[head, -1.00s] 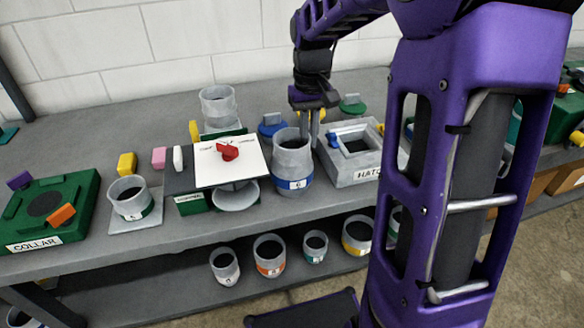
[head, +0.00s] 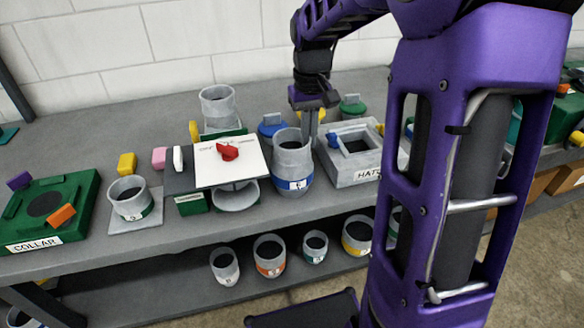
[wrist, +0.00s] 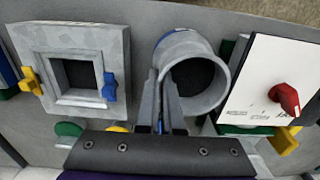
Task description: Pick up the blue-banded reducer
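The blue-banded reducer (head: 293,163), a grey tapered cylinder with a blue band and white label, stands upright on the bench. In the wrist view its round mouth (wrist: 216,75) faces the camera. My gripper (head: 311,130) reaches down from above at the reducer's right rim. In the wrist view my two fingers (wrist: 163,88) are close together on either side of the rim wall, one over the mouth and one outside. They look shut on that wall. The lower fingertips are partly hidden in the head view.
A white panel with a red knob (head: 228,152) stands close left of the reducer. A grey square-holed hatch box (head: 345,172) is close on the right. Blue (head: 272,127) and green (head: 352,106) handled lids lie behind. Several other reducers stand on the lower shelf (head: 190,285).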

